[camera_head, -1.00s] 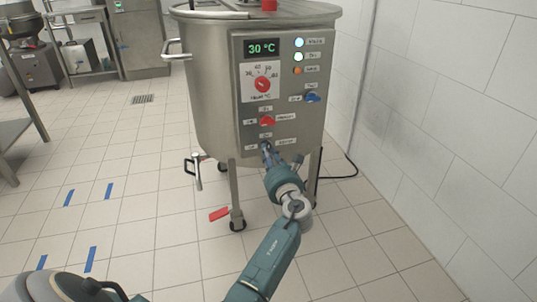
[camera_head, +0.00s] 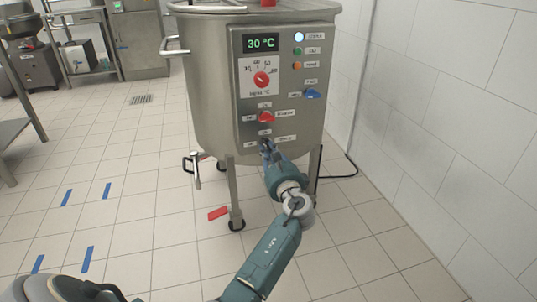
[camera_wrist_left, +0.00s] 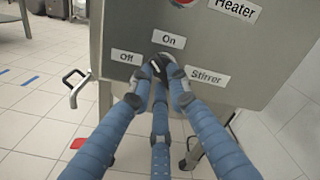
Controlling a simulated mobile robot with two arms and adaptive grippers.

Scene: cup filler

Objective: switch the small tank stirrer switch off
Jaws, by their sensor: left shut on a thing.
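The small tank (camera_head: 205,95) is a steel vessel on legs with a control panel on its front. The stirrer switch is a dark knob low on the panel, partly hidden by my fingers; it shows in the left wrist view (camera_wrist_left: 157,62) between the labels Off, On and Stirrer. My left gripper (camera_head: 265,147) is at this knob. In the left wrist view its blue fingers (camera_wrist_left: 160,74) are closed around the knob. The knob's exact pointing is hard to make out. My right gripper is not in view.
Above are the red heater switch (camera_head: 266,117), a blue switch (camera_head: 312,94), a red temperature dial (camera_head: 261,79) and a 30 °C display (camera_head: 261,43). The top lamp (camera_head: 298,37) glows white; the green lamp (camera_head: 297,51) looks dim. A white wall (camera_head: 440,120) stands right.

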